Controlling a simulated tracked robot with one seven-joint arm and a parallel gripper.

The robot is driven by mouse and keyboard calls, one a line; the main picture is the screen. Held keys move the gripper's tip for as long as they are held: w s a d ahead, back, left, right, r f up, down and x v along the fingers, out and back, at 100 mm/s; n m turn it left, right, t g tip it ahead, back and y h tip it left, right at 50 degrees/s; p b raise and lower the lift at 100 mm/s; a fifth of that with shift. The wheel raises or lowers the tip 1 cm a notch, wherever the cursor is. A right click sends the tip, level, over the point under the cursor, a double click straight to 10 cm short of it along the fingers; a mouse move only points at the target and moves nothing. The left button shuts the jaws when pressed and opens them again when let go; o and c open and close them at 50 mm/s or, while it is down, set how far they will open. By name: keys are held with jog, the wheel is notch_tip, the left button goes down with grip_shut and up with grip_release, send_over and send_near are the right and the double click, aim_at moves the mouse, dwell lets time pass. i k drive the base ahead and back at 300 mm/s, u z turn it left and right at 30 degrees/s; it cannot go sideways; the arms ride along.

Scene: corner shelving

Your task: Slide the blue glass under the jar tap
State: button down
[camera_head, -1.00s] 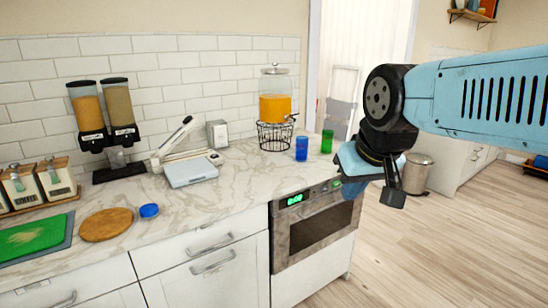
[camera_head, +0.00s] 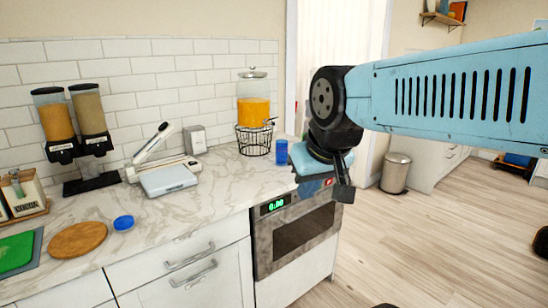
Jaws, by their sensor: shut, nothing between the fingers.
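The blue glass (camera_head: 282,152) stands upright on the marble counter near its right end, in front and to the right of the drink jar. The jar (camera_head: 253,100) holds orange liquid and sits on a black wire stand (camera_head: 254,141). Its tap (camera_head: 269,122) points right, near and above the blue glass. My gripper (camera_head: 342,188) hangs to the right of the blue glass, at the counter's right edge, apart from the glass in the picture. It is shut and empty. The green glass is hidden behind my arm.
Two cereal dispensers (camera_head: 75,135), a flat scale-like device (camera_head: 168,180) and a napkin holder (camera_head: 195,139) stand left of the jar. An oven (camera_head: 293,230) is under the counter. A bin (camera_head: 395,173) stands beyond.

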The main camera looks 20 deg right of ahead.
aim_at(282, 146)
jog(key=i, duration=0.9)
jog(key=z, duration=0.05)
